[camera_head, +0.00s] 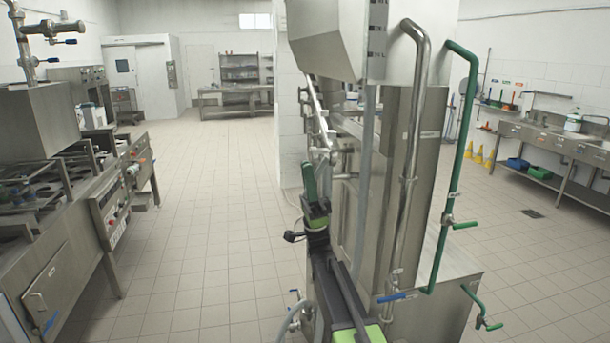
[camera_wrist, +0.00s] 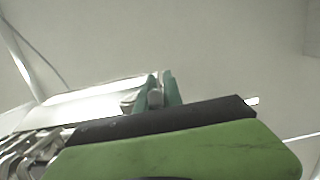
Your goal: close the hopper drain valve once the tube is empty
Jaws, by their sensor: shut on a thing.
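The steel hopper (camera_head: 328,38) hangs at the top centre of the head view, with a marked level strip (camera_head: 377,30) on its side. A long grey tube (camera_head: 366,185) runs down below it; I cannot tell whether it holds liquid. My gripper (camera_head: 310,180) reaches up at the left side of the machine, close to its metal pipework (camera_head: 320,125). In the wrist view, the teal fingers of my gripper (camera_wrist: 154,92) are shut on a small grey rounded part (camera_wrist: 156,98). Whether this is the drain valve's handle cannot be told; the fingers hide most of it.
A cooking range (camera_head: 60,255) stands at left and a sink counter (camera_head: 565,145) at right. The tiled floor (camera_head: 215,200) between range and machine is clear.

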